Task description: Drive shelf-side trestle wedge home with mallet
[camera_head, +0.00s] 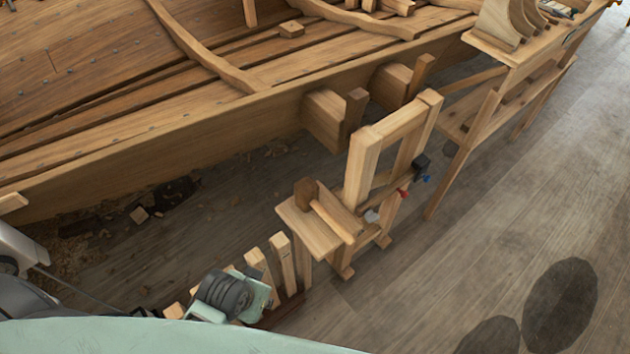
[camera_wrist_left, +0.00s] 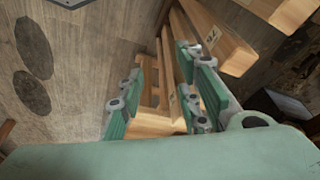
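A wooden mallet (camera_head: 308,193) lies on a small wooden stand (camera_head: 300,226), its handle pointing toward the lower right. An upright wedge-shaped block (camera_head: 355,108) stands against a beam end below the hull. A second one (camera_head: 422,72) stands farther right, nearer the shelf, by another beam end. How deeply either sits is not clear. In the left wrist view, my left gripper (camera_wrist_left: 160,78) has its green fingers apart, with wooden slats visible between and beyond them. I see no grasped object. My right gripper is not distinguishable in either view.
The wooden hull (camera_head: 200,140) fills the back left. A tall wooden frame (camera_head: 362,160) rises by the mallet's stand. A wooden shelf bench (camera_head: 520,65) stands at the right. Upright slats (camera_head: 283,262) stand near my body. The floor (camera_head: 480,230) at right is clear.

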